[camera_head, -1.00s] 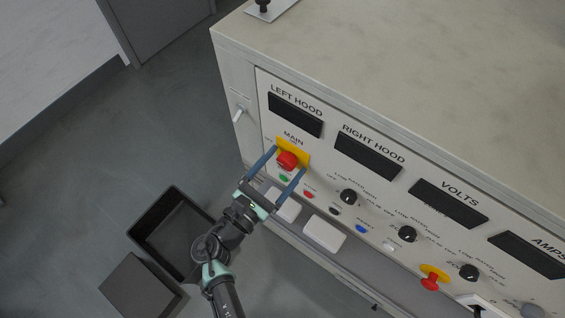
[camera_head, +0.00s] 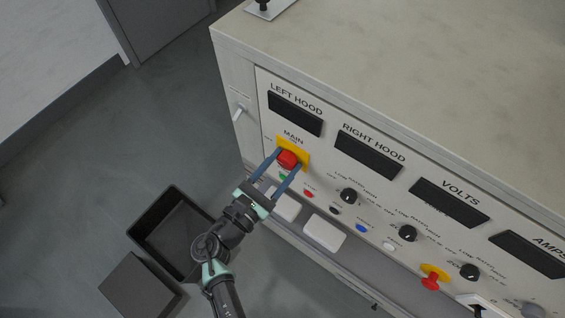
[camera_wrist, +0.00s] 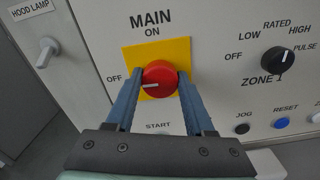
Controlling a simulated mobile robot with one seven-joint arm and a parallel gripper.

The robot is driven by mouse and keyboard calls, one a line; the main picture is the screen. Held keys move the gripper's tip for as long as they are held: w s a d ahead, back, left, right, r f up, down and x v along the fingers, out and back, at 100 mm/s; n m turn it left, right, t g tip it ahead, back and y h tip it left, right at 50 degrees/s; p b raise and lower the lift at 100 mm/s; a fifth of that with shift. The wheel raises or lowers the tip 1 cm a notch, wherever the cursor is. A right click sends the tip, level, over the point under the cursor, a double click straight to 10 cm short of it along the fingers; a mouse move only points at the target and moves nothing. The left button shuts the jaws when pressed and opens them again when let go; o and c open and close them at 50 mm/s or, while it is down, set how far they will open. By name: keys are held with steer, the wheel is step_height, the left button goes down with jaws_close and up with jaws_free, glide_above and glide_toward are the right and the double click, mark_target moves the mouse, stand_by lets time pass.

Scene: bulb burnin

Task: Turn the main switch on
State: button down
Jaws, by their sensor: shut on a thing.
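The main switch (camera_head: 288,159) is a red round knob on a yellow plate (camera_head: 304,148) under the "MAIN" label on the panel front. In the wrist view the red knob (camera_wrist: 159,79) has a white pointer line that points left, towards "OFF"; "ON" is printed above the plate. My gripper (camera_head: 285,164) is shut on the knob, its blue fingers on the knob's left and right sides. It also shows in the wrist view (camera_wrist: 157,82). The fingers hide parts of the knob's sides and of the plate.
Below the knob are a green button (camera_head: 284,178) and a red button (camera_head: 308,194). A black rotary knob (camera_head: 348,196) is to the right. A red mushroom button (camera_head: 431,281) is further right. An open black bin (camera_head: 149,215) stands on the floor at left.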

steer(key=m+b, duration=0.4)
steer(key=m, duration=0.1)
steer(key=shift+f, duration=0.2)
steer(key=m+b, duration=0.4)
steer(key=shift+f+m, duration=0.1)
steer(key=shift+m, duration=0.2)
steer(key=m+b, duration=0.5)
steer(key=shift+m+b, duration=1.3)
steer(key=shift+b, duration=0.05)
steer(key=shift+r+m, duration=0.2)
steer(key=shift+m, duration=0.1)
steer(key=shift+c, duration=1.3)
jaws_free()
steer(key=shift+s, duration=0.1)
